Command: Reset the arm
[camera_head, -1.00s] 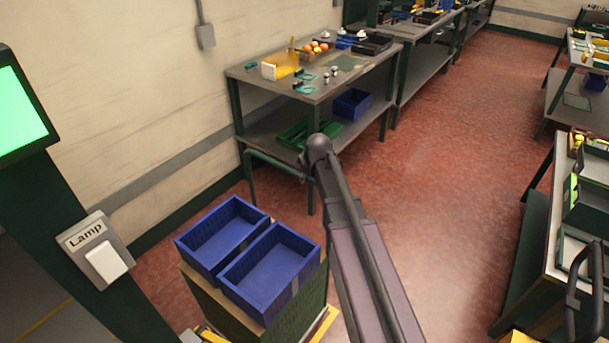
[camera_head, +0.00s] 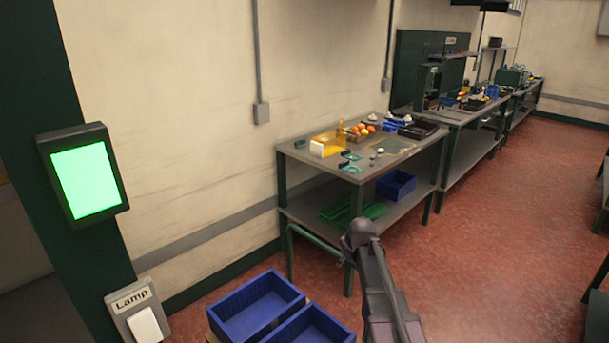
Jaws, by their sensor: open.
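My arm rises from the lower right of the picture, and a rounded dark joint shows at its upper end. My gripper itself is not in view. Several orange and red fruits (camera_head: 363,128) lie together in a small container on the workbench (camera_head: 330,178) against the wall. Two blue crates (camera_head: 262,303) stand side by side at the bottom, cut off by the picture edge, and the visible inside of the left one looks empty.
A lit green screen (camera_head: 85,180) and a Lamp switch (camera_head: 140,312) are on the dark post at left. A blue bin (camera_head: 396,184) and green trays (camera_head: 352,212) sit on the bench's lower shelf. Red floor (camera_head: 490,240) is clear at right.

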